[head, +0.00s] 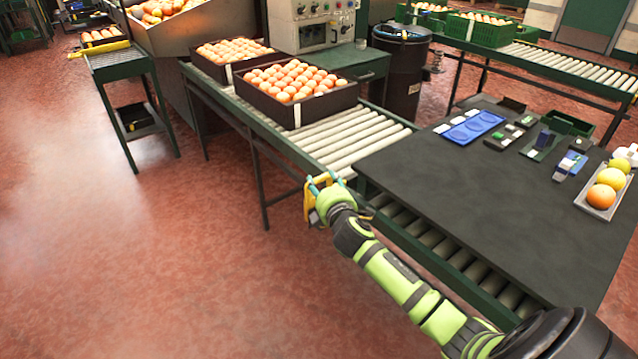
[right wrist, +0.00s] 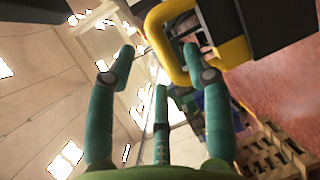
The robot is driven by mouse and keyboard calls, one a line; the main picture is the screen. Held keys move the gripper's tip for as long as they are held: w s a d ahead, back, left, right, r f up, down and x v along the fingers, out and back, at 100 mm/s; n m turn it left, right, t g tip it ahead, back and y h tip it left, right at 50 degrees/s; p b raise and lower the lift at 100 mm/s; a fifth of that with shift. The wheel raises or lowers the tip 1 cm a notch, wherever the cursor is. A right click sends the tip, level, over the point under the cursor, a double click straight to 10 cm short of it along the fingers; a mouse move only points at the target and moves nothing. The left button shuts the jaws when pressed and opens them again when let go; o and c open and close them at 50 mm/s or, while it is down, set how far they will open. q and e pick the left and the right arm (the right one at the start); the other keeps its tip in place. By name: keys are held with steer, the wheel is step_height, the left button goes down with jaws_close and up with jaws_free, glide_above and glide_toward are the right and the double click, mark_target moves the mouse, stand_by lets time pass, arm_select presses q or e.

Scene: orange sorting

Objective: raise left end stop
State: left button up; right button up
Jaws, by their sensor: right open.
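My right gripper (head: 324,183) is at the near side of the roller conveyor, by its right-hand part. Its teal fingers also show in the right wrist view (right wrist: 160,85), spread and apart. A yellow loop handle (head: 310,200), seemingly part of the end stop, is right at the gripper and partly hidden by it. In the right wrist view the yellow loop (right wrist: 158,42) stands beyond the fingers, with one fingertip overlapping its opening. I cannot tell whether they touch. My left gripper is not in view.
Two crates of oranges (head: 297,108) stand on the conveyor (head: 352,137), left of bare rollers. A dark table (head: 500,210) with a blue tray (head: 468,127) and a fruit tray (head: 601,213) is at right. A green side stand (head: 118,66) is at left. Red floor lies open in front.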

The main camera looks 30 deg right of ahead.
mark_target(319, 177)
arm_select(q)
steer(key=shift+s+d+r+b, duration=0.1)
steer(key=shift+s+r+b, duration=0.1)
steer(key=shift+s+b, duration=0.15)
arm_select(e)
steer(key=shift+x, duration=2.05)
steer(key=shift+f, duration=0.1)
jaws_close()
steer(key=shift+r+p, duration=0.65)
steer(key=shift+p, duration=0.1)
step_height(319, 177, up, 4)
steer(key=p, duration=0.4)
steer(key=shift+r, duration=0.15)
step_height(319, 177, up, 2)
steer(key=shift+r+p, duration=0.1)
steer(key=shift+p, duration=1.1)
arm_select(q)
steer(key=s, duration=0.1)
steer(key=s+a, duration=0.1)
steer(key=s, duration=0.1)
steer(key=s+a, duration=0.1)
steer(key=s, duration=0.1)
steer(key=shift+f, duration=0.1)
arm_select(e)
steer(key=shift+w, duration=0.1)
